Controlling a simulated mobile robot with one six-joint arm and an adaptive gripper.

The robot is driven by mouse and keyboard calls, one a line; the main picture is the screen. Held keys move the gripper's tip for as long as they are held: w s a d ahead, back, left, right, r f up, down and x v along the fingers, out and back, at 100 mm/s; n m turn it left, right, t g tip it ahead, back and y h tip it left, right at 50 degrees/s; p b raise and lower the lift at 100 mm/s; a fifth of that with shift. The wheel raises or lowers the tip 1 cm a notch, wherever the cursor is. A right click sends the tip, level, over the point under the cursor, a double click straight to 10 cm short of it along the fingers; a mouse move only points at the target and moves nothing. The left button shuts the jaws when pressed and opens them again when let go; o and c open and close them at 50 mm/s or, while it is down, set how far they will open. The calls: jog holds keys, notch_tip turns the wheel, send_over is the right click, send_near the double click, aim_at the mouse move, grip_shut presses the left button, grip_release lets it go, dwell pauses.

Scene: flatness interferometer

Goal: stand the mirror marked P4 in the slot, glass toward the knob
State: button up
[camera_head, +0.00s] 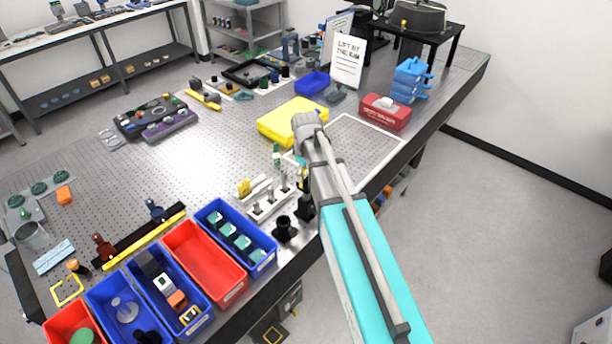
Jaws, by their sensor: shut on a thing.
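My arm reaches from the bottom right over the perforated table (225,130), and its grey joint (308,124) is beside a yellow slab (285,121). I cannot make out my gripper or its fingertips; the arm covers the area below and behind it. I cannot pick out the mirror marked P4, and no P4 mark is readable. The slot and the knob cannot be identified for certain at this size. Small posts and holders (262,207) stand just left of the arm, and dark round mounts (285,229) stand near the front edge.
Blue and red bins (205,262) line the front edge; one blue bin (262,263) holds teal pieces. A sign (348,60), red box (386,113) and blue stack (410,80) stand at the back right. An outlined mat (365,145) right of the yellow slab looks clear.

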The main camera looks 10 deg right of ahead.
jog(key=shift+f, duration=0.1)
jog(key=o, duration=1.1)
jog(key=shift+r, duration=0.2)
notch_tip(320, 180, up, 12)
jog(key=p, duration=1.2)
jog(key=shift+s+f, duration=0.1)
dwell(0.4)
jog(key=s+m, duration=0.2)
jog(key=s, duration=0.3)
jog(key=s+m, duration=0.2)
jog(key=s, duration=0.3)
jog(key=s+m, duration=0.3)
jog(key=s, duration=0.3)
